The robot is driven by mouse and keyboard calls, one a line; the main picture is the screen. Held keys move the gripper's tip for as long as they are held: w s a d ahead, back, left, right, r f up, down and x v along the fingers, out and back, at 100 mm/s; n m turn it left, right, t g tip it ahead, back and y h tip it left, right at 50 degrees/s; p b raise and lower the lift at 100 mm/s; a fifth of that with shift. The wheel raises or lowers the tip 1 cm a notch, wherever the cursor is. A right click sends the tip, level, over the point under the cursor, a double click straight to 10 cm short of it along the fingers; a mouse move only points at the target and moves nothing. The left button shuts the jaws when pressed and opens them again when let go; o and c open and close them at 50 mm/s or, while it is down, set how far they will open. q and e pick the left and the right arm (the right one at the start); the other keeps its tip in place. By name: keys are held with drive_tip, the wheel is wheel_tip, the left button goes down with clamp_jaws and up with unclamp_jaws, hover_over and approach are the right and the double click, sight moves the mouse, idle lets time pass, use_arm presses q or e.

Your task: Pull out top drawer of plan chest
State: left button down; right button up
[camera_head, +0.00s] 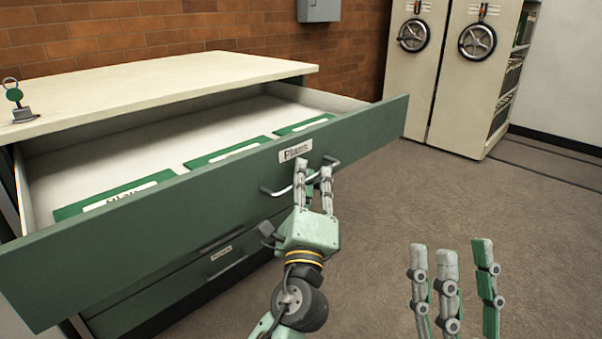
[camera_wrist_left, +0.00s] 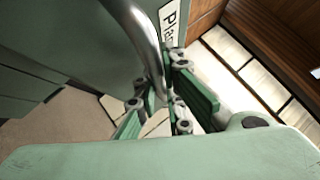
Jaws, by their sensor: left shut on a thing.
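The plan chest (camera_head: 150,85) has a cream top and green drawer fronts. Its top drawer (camera_head: 372,122) stands pulled well out, with a cream inside and several green labelled folders lying in it. The drawer front bears a label reading "Plans" and a metal bar handle (camera_head: 272,192). My left gripper (camera_head: 314,178) is shut on the handle at the drawer's front. In the left wrist view the handle (camera_wrist_left: 142,32) runs between the fingers of my left gripper (camera_wrist_left: 165,95). My right gripper (camera_head: 455,280) is at the lower right, its fingers spread, empty and apart from the chest.
A lower drawer (camera_head: 222,256) is shut beneath the open one. A small stand with a green tag (camera_head: 18,105) is on the chest top at left. Cream shelving units with black handwheels (camera_head: 413,35) stand at the back right. The floor (camera_head: 420,200) between is clear.

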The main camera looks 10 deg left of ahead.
use_arm(q)
drive_tip(key=shift+f, duration=0.15)
drive_tip(key=c, duration=2.1)
unclamp_jaws()
drive_tip(key=shift+s, duration=0.15)
drive_tip(key=v, duration=1.1)
drive_tip(key=shift+s+f, duration=0.15)
drive_tip(key=shift+s, duration=0.25)
